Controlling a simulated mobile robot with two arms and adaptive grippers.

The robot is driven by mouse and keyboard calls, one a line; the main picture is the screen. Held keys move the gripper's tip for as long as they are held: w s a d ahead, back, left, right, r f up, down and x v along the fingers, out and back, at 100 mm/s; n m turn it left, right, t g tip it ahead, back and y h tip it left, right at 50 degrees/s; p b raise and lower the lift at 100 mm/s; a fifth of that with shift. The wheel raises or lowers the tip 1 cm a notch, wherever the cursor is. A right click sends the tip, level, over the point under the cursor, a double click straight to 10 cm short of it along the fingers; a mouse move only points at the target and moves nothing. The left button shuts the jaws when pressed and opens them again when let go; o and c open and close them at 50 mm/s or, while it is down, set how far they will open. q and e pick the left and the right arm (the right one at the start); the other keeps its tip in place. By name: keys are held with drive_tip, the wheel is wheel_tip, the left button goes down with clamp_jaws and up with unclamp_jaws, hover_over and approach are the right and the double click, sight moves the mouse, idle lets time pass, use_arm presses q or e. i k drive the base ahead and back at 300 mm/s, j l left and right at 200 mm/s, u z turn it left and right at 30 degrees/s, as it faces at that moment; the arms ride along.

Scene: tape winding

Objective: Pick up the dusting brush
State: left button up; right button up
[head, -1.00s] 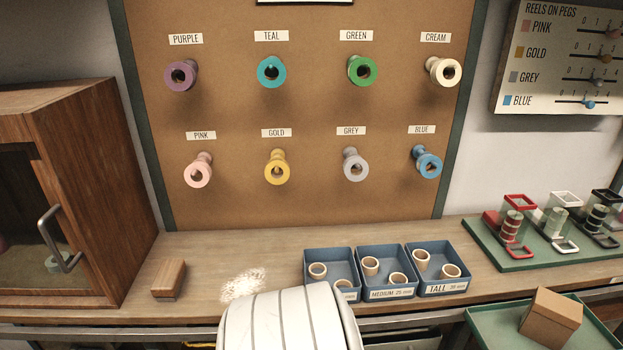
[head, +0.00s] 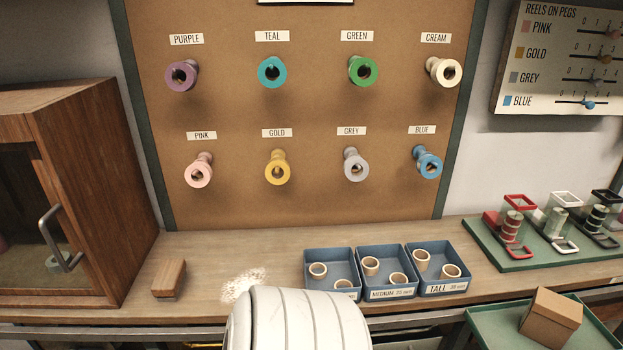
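The dusting brush appears to be the small wooden block (head: 169,278) on the worktop in the head view, left of a pale powdery patch (head: 243,286). It has a brown wooden top and a darker underside. It lies free on the bench, a little right of the wooden cabinet. Neither of my grippers is in view. A white, ribbed, rounded part of my arm fills the bottom middle, in front of the bench edge, apart from the brush.
The wooden cabinet (head: 88,190) with a metal handle stands at left. Blue trays (head: 333,262) of rings sit right of the patch. A pegboard (head: 315,120) with coloured reels rises behind. A green tray (head: 485,318) with a cardboard box (head: 551,318) is at lower right.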

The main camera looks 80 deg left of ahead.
sight(169, 283)
drive_tip(key=u, duration=3.55)
drive_tip(key=j, duration=0.2)
